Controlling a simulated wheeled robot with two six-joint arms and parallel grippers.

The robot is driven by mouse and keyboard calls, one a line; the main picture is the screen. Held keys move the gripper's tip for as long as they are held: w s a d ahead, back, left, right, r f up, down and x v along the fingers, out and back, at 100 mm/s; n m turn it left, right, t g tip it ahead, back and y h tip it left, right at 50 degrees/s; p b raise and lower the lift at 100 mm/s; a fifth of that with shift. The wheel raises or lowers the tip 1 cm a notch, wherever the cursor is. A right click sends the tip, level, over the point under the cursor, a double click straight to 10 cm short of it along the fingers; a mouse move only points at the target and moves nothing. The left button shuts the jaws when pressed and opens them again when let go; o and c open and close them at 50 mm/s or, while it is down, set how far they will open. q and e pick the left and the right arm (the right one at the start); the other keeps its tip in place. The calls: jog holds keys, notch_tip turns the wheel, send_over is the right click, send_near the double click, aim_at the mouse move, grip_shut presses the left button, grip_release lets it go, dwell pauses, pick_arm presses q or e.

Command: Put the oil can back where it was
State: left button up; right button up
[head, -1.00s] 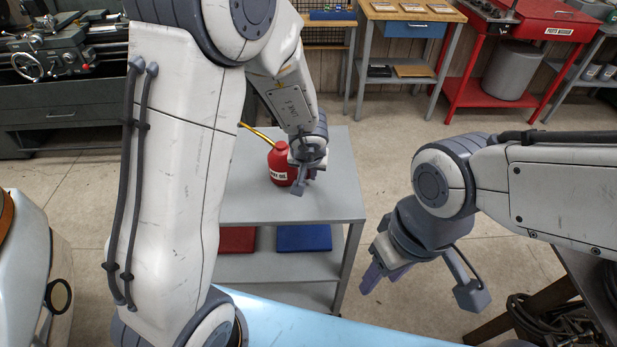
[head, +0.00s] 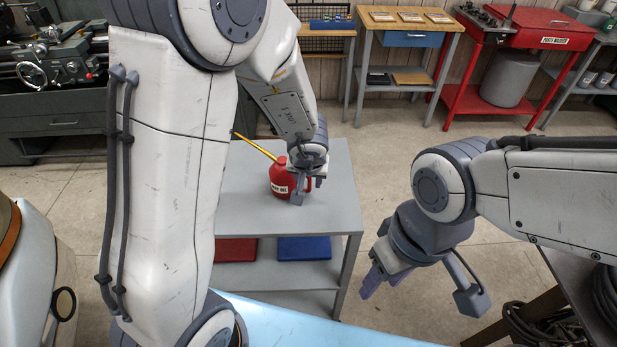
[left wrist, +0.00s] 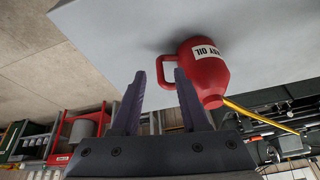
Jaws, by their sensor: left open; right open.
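The red oil can (head: 280,178) with a white label and a long yellow spout stands upright on the top shelf of the grey cart (head: 250,218). In the left wrist view the can (left wrist: 203,68) shows with its loop handle turned toward the fingers. My left gripper (head: 312,184) is at the can's right side. Its two fingers (left wrist: 160,75) are apart, with the handle near the gap between their tips; I cannot tell whether they touch it. My right gripper (head: 380,270) is open and empty, right of the cart, away from the can.
A red tray (head: 236,250) and a blue tray (head: 303,248) lie on the cart's lower shelf. A light blue surface (head: 300,325) is at the front. A wooden-topped bench (head: 410,18) and a red parts washer (head: 525,28) stand behind. The cart's top is otherwise bare.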

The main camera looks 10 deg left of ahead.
pick_arm(q)
jog(key=p+v, duration=0.4)
jog(key=v, duration=0.3)
pick_arm(e)
notch_tip(320, 180, up, 5)
jog(key=shift+r, duration=0.2)
pick_arm(q)
jog(key=shift+s, duration=0.1)
jog(key=s+a+r+m+g+h, duration=0.1)
jog(key=s+a+r+g, duration=0.15)
jog(key=s+a, duration=0.45)
jog(key=s+d+r+m+g+h+b, duration=0.1)
jog(key=s+d+m, duration=0.6)
jog(key=s+d, duration=0.7)
jog(key=shift+s+d+r+g+b, duration=0.15)
jog(key=shift+s+r+g+b, duration=0.3)
jog(key=shift+s+r+b, duration=0.45)
pick_arm(e)
notch_tip(320, 180, down, 3)
jog(key=shift+f, duration=0.15)
